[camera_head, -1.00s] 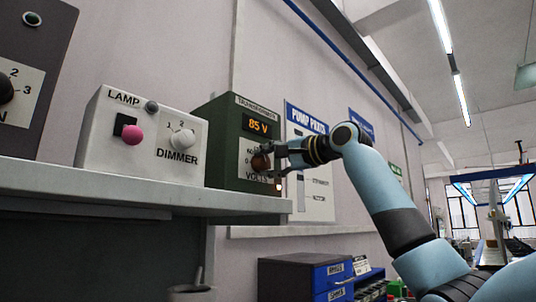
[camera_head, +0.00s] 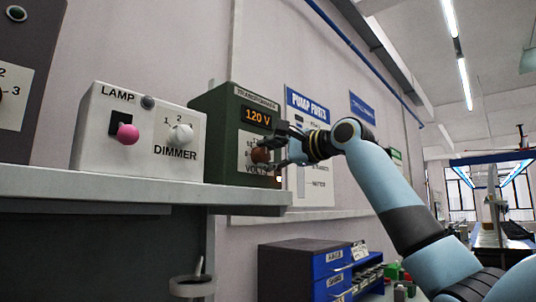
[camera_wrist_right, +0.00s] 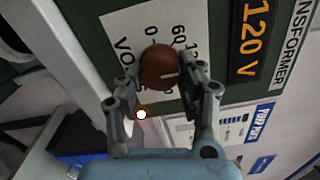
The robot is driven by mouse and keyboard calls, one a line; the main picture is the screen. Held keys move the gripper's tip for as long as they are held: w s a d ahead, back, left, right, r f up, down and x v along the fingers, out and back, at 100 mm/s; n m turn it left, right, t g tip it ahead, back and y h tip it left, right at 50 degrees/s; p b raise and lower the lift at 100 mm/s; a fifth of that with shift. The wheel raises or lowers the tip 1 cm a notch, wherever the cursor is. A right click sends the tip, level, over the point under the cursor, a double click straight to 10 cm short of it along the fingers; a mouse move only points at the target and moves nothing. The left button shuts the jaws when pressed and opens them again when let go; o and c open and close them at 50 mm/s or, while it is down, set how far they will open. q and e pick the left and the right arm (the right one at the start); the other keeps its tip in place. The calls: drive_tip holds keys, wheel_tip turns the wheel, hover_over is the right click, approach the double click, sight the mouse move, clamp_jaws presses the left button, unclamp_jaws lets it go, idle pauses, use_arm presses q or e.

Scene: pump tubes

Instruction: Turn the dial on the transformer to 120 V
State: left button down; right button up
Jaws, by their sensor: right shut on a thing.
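The green transformer (camera_head: 215,140) stands at the right end of the shelf. Its orange display (camera_head: 256,116) reads 120 V; the display also shows in the right wrist view (camera_wrist_right: 250,40). The brown dial (camera_head: 261,155) sits on a white scale plate below the display. My right gripper (camera_head: 270,152) is at the front of the transformer, shut on the dial. In the right wrist view the round dial (camera_wrist_right: 160,66) lies between the two fingers, with a pale mark on its face. Part of the scale is hidden by the fingers. My left gripper is not in view.
A white lamp dimmer box (camera_head: 140,155) with a pink button (camera_head: 128,134) stands left of the transformer on the grey shelf (camera_head: 120,187). A blue drawer cabinet (camera_head: 330,266) is below right. A pump parts poster (camera_head: 306,105) hangs behind.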

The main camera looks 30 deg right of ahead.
drive_tip(key=o, duration=1.2)
drive_tip(key=shift+d, duration=0.1)
drive_tip(key=shift+c, duration=0.2)
drive_tip(key=shift+s, duration=0.1)
drive_tip(key=v, duration=1.1)
drive_tip(key=shift+s+d, duration=0.15)
drive_tip(key=shift+s, duration=0.2)
